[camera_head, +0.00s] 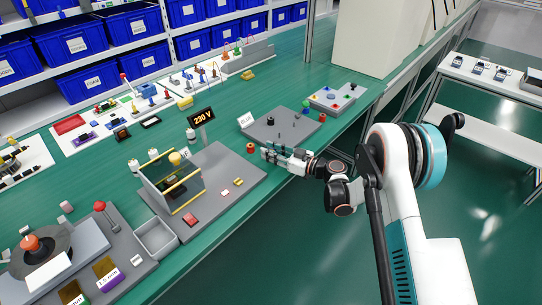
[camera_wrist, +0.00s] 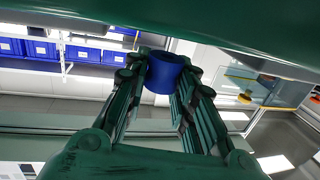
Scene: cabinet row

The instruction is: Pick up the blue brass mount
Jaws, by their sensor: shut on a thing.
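The blue brass mount (camera_wrist: 163,72) shows in the wrist view as a short blue cylinder with an open top. It sits between the fingertips of my gripper (camera_wrist: 158,80), which is shut on it. In the head view my gripper (camera_head: 264,154) is low over the green bench, near its front edge, between two grey plates. The blue mount cannot be made out in the head view. Whether it touches the bench cannot be told.
A red-orange spool-like part (camera_head: 250,148) stands close to my gripper. A grey plate with a black knob (camera_head: 280,127) lies behind it. A transparent yellow-edged guard (camera_head: 172,187) stands on a plate to the left.

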